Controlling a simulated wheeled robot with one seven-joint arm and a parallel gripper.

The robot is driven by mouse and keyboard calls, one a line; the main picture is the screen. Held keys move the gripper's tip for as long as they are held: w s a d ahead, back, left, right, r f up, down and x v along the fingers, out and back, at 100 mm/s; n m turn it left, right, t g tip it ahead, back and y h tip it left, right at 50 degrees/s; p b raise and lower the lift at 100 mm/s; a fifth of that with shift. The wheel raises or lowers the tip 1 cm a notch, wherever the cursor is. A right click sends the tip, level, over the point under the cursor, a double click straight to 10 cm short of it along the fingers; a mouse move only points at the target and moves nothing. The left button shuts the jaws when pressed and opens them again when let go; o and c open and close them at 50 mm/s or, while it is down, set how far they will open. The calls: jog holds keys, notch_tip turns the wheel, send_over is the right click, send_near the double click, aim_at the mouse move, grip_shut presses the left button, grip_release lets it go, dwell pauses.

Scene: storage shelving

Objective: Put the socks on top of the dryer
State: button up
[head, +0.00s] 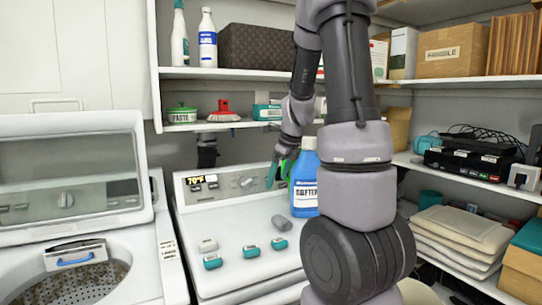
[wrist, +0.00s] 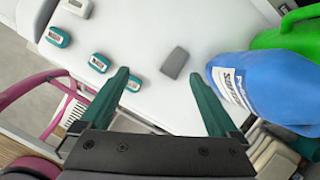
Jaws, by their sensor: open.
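The dryer (head: 240,215) is the white machine with a rear control panel, in the middle of the head view; its top also fills much of the wrist view (wrist: 130,25). Several small bundles, which may be the socks, lie on it. A dark grey one (head: 282,222) lies apart, nearest the blue bottle; it shows in the wrist view (wrist: 175,62). Teal ones with white bands (head: 213,262) and a light grey one (head: 208,245) lie further left. My gripper (head: 281,174) is open and empty above the dryer's back part. Its fingers (wrist: 163,80) frame the dark grey bundle from above.
A blue softener bottle (head: 304,185) stands on the dryer's right side, close to my right finger in the wrist view (wrist: 265,85), beside a green container (wrist: 290,30). A washer (head: 75,215) with its lid up stands left. Loaded shelves (head: 265,75) rise behind and right.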

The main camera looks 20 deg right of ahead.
jog(key=s+a+r+n+t, duration=0.1)
jog(key=s+a+r+n, duration=0.5)
jog(key=s+r+n, duration=0.2)
jog(key=s+a+r+n+t, duration=0.2)
jog(key=s+a+r+n, duration=0.5)
jog(key=s+n, duration=0.5)
jog(key=r+n, duration=0.1)
jog(key=n, duration=0.4)
jog(key=shift+a+r+n+y, duration=0.15)
jog(key=shift+n+y, duration=0.15)
jog(key=shift+y, duration=0.1)
jog(key=shift+o, duration=0.3)
jog(key=shift+w, duration=0.1)
